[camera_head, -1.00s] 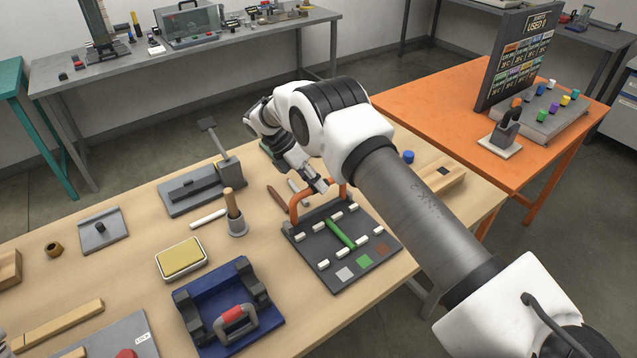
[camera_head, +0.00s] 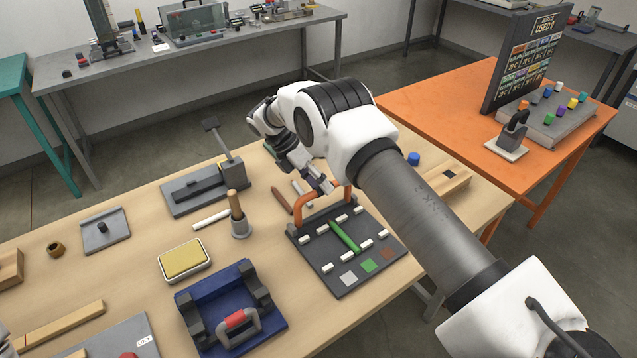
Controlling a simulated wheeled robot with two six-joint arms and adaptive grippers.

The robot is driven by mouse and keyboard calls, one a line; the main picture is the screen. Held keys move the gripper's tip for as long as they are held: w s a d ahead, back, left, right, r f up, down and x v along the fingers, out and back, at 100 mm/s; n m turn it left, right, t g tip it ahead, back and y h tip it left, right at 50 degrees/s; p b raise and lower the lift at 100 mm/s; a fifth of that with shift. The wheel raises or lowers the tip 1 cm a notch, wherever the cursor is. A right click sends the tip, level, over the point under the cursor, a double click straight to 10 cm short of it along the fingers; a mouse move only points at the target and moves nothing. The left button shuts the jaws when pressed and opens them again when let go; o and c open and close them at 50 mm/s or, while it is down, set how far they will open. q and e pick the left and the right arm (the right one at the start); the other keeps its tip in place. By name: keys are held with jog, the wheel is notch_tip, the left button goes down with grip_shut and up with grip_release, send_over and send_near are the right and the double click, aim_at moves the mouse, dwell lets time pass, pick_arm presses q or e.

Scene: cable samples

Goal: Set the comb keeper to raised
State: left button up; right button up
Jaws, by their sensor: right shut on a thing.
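A dark board (camera_head: 345,283) lies on the wooden table. It carries two rows of white pegs, a green bar (camera_head: 345,237) between them and three coloured squares at its near edge. An orange hoop-shaped handle (camera_head: 299,219), which seems to be the comb keeper, stands up at the board's far edge. My right gripper (camera_head: 327,187) reaches down to the top of this handle and is shut on it. The fingertips and part of the handle are hard to make out behind my wrist.
A grey lever device (camera_head: 180,195) is behind. A blue cap (camera_head: 414,159) lies right.

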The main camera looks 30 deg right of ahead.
jog(key=shift+f, duration=0.1)
jog(key=v, duration=0.7)
jog(key=shift+r, duration=0.25)
jog(key=shift+w, duration=0.1)
jog(key=shift+a+f, duration=0.1)
